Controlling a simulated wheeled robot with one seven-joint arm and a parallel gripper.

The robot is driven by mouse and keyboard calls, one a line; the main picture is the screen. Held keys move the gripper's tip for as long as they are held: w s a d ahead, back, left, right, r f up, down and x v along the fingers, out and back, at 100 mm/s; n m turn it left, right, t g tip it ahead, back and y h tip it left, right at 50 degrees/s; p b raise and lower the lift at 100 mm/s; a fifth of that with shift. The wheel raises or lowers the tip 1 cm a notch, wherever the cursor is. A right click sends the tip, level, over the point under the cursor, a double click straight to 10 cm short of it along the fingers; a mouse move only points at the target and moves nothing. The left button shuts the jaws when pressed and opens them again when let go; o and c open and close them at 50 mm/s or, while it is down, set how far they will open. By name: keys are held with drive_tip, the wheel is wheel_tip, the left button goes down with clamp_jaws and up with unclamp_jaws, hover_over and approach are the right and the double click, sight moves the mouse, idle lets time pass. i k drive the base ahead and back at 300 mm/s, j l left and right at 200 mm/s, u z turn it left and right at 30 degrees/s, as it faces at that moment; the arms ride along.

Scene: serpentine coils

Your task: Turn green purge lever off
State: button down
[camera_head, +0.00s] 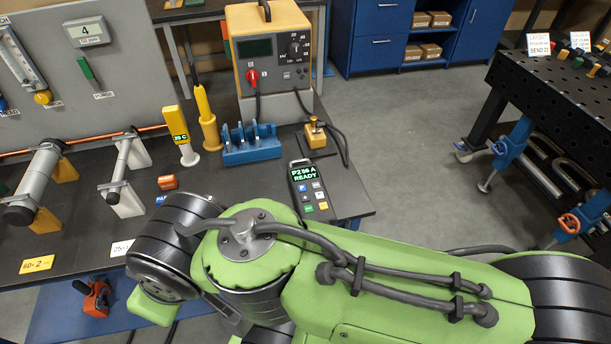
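The green purge lever (86,69) is on the grey panel (130,75) at the upper left. It stands nearly upright, its top leaning slightly left, above a small label. A small display (88,31) above it reads 4. My green and black arm reaches across the lower part of the view from the right and bends down near the bench's front edge. My gripper does not show; it is hidden behind the arm or out of frame. No part of my arm touches the lever.
Metal tubes on stands (125,170), a yellow torch (206,117), a blue rack (251,144), a welding power unit (268,60) and a handheld pendant (311,190) crowd the bench. A flow gauge (22,60) is left of the lever. A perforated table (545,95) stands at right, beyond open floor.

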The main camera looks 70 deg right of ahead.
sight(82, 62)
drive_tip(key=i+j+u, duration=0.1)
drive_tip(key=i+u, duration=0.6)
